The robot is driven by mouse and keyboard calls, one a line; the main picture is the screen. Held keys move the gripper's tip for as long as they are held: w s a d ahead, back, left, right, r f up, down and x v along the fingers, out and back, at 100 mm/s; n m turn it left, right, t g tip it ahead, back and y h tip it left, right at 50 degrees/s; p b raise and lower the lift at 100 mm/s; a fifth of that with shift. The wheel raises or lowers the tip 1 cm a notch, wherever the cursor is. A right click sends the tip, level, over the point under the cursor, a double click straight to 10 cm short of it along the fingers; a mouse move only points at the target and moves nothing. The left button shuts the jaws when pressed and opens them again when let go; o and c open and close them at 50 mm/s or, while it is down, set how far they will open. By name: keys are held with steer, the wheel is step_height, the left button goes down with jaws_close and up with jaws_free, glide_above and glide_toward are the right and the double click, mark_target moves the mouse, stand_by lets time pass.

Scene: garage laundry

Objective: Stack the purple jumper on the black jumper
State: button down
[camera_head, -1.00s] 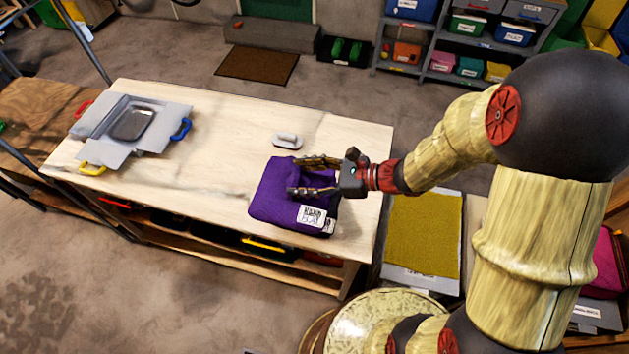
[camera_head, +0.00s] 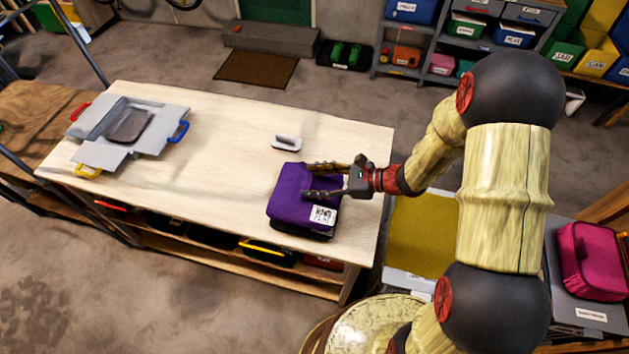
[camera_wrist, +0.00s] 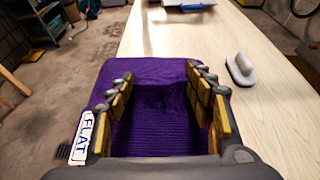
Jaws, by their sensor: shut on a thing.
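The purple jumper (camera_head: 287,190) is a folded block with a white label, near the right end of the wooden table. My gripper (camera_head: 308,181) is shut on it from the right, with its fingers across the top. In the wrist view the purple jumper (camera_wrist: 155,130) fills the space between the fingers, and its label reads "FLAT". The black jumper (camera_head: 300,235) shows only as a dark strip under the front edge of the purple one; the rest is hidden. The two look nearly lined up. I cannot tell whether they touch.
The pale wooden table (camera_head: 215,165) is clear in the middle. A small white handled object (camera_head: 286,142) lies just behind the jumpers. A grey folding board (camera_head: 130,130) with coloured handles lies at the left end. A pink folded item (camera_head: 592,260) sits at the right.

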steer(key=shift+f+b, duration=0.3)
steer(key=shift+f, duration=0.25)
steer(key=c, duration=0.8)
jaws_free()
steer(key=shift+o, duration=0.2)
steer(key=shift+r, duration=0.1)
